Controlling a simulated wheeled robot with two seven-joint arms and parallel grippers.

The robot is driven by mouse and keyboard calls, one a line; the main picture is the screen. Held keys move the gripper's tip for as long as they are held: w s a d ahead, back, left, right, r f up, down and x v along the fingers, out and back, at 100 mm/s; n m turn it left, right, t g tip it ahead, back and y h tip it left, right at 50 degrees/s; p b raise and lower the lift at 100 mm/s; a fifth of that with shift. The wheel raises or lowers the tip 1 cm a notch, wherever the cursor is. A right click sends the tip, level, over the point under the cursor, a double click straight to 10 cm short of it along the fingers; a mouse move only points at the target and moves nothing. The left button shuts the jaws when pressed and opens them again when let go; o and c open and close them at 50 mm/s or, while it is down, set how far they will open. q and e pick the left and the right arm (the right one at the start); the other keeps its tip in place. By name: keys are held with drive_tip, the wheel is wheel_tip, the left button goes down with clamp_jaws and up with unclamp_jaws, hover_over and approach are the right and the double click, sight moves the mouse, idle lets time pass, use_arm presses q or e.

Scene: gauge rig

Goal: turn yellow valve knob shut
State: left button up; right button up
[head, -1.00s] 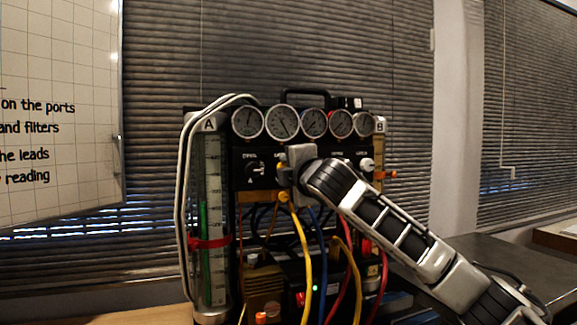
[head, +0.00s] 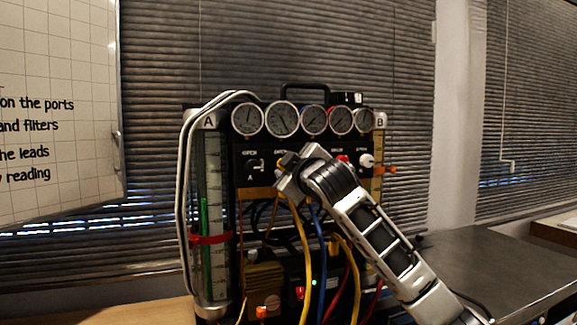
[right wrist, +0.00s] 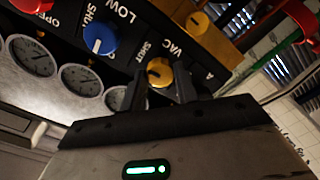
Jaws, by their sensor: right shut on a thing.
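The yellow valve knob (right wrist: 158,71) shows in the right wrist view, on the black panel close to a SHUT label. A small white mark shows on its face. My right gripper (right wrist: 161,88) is shut on this knob, with one dark finger on each side of it. In the head view my right gripper (head: 287,166) is tilted against the panel (head: 320,160) below the gauges and hides most of the knob. My left gripper is in neither current view.
A blue knob (right wrist: 99,38) and a red knob (right wrist: 32,4) sit along the panel from the yellow one. Gauges (head: 282,119) line the rig's top. Yellow (head: 304,250) and blue (head: 321,245) hoses hang below my gripper. A grey table (head: 500,265) stands at right.

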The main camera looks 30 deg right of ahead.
drive_tip(key=shift+m, duration=0.4)
drive_tip(key=o, duration=1)
drive_tip(key=shift+c, duration=0.2)
drive_tip(key=shift+s+a, duration=0.1)
drive_tip(key=shift+s, duration=0.05)
drive_tip(key=b+v, duration=0.3)
drive_tip(key=v, duration=1.2)
drive_tip(key=shift+s, duration=0.4)
drive_tip(key=shift+f, duration=0.1)
